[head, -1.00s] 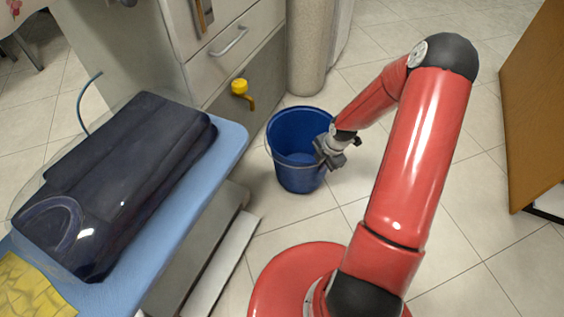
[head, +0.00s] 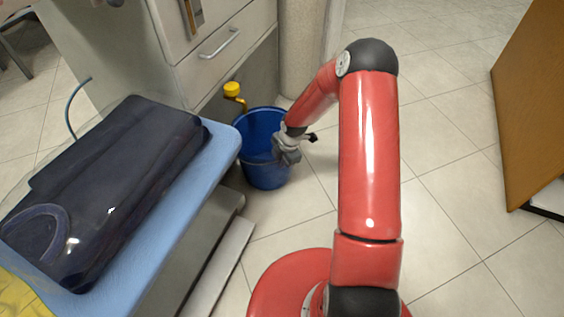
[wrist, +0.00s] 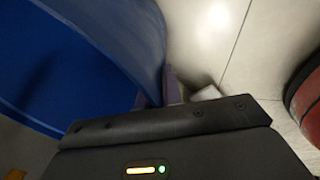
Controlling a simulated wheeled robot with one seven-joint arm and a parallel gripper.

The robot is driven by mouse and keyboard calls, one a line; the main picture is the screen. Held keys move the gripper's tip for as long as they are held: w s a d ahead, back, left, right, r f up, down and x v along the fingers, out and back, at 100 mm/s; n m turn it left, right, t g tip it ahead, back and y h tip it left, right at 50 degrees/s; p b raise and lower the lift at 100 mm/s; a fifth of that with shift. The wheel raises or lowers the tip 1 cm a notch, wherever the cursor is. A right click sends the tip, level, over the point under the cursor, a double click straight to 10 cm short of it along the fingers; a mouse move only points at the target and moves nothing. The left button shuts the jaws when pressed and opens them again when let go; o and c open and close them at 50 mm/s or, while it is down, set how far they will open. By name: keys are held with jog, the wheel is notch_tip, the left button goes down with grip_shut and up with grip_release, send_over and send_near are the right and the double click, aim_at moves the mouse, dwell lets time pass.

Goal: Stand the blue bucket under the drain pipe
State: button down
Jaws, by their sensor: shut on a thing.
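The blue bucket (head: 268,172) is upright beside the grey cabinet. I cannot tell whether its base touches the floor. My gripper (head: 283,150) is shut on the right side of its rim. The wrist view shows the bucket's blue inside (wrist: 55,75) and its wall running to my gripper (wrist: 170,88). The drain pipe (head: 241,100), brass with a yellow cap, comes out of the cabinet's lower front. In the head view its spout end overlaps the bucket's upper left rim. The bucket looks empty where I see inside.
A blue ironing board (head: 190,190) with a bagged dark garment (head: 110,180) stands at the left. The grey cabinet (head: 225,65) is behind the bucket, beside a pale column (head: 302,60). A wooden panel (head: 535,110) stands far right. The tiled floor (head: 450,130) between is clear.

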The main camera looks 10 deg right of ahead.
jog(key=shift+w+f, duration=0.1)
jog(key=shift+f, duration=0.05)
jog(key=c, duration=2)
grip_release()
jog(key=shift+f, duration=0.1)
jog(key=o, duration=0.4)
jog(key=shift+o, duration=0.2)
jog(key=s+d+r+m+t+h+p, duration=0.1)
jog(key=s+r+m, duration=0.25)
jog(key=r, duration=0.65)
jog(key=s+d+r+m+h+p, duration=0.1)
jog(key=s+r+m, duration=0.25)
jog(key=r, duration=0.75)
jog(key=s+d+r+m+t+h, duration=0.1)
jog(key=s+r+m, duration=0.3)
jog(key=r, duration=0.6)
jog(key=s+r+m, duration=0.3)
jog(key=s, duration=0.3)
jog(key=s+a+r+m+t, duration=0.1)
jog(key=s+r+m, duration=0.2)
jog(key=s, duration=0.3)
jog(key=s+a+r+m+t+y, duration=0.1)
jog(key=s+r+m, duration=0.3)
jog(key=s, duration=0.3)
jog(key=shift+a+m, duration=0.15)
jog(key=shift+m, duration=0.35)
